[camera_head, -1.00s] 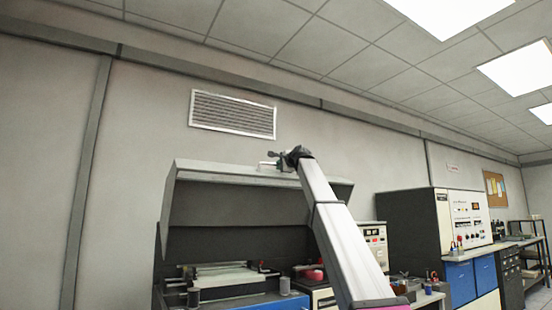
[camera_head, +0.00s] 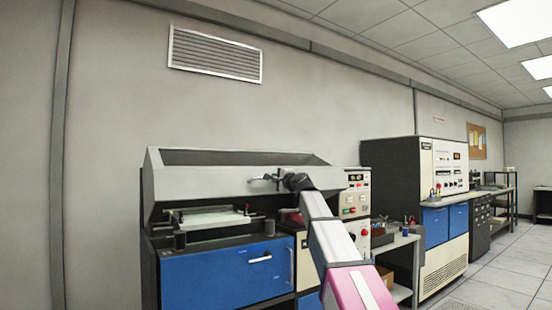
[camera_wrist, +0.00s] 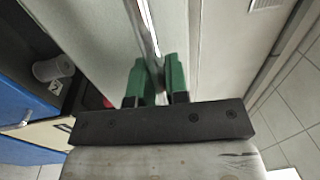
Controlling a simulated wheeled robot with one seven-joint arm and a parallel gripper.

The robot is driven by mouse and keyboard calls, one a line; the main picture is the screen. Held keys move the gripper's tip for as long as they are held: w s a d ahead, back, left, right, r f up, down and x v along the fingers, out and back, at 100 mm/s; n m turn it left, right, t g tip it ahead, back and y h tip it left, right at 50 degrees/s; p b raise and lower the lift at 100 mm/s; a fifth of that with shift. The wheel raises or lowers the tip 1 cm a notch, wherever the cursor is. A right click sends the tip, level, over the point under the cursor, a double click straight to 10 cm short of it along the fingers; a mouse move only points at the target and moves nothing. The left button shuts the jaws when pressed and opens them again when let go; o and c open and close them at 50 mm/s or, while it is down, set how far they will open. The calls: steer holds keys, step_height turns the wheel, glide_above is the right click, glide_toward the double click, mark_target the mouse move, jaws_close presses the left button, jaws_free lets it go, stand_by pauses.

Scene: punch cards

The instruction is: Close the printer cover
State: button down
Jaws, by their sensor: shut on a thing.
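The printer cover (camera_head: 205,183) is a long grey hood on the printer at the left of the head view. It is partly lowered, with an open gap under its front edge where the printer mechanism (camera_head: 210,218) shows. My gripper (camera_head: 266,179) is at the cover's front face, right of its middle. In the wrist view the green fingers of my gripper (camera_wrist: 157,80) are shut around a thin metal strip on the cover (camera_wrist: 100,35). Whether the strip is a handle or an edge I cannot tell.
A blue-fronted cabinet (camera_head: 215,275) stands below the cover. A control panel (camera_head: 356,197) and a small bench (camera_head: 398,243) are to the right, with a larger machine (camera_head: 440,170) beyond. The tiled floor (camera_head: 500,270) at far right is clear.

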steer(key=w+a+f, duration=0.1)
steer(key=w+f, duration=0.1)
steer(key=f, duration=0.9)
steer(key=w+a+f, duration=0.2)
steer(key=w+f, duration=0.1)
steer(key=f, duration=0.8)
steer(key=shift+a+f, duration=0.2)
steer(key=shift+f, duration=0.15)
steer(key=c, duration=1.1)
jaws_free()
steer(key=shift+w+f, duration=0.1)
steer(key=shift+c, duration=0.2)
steer(key=shift+r, duration=0.2)
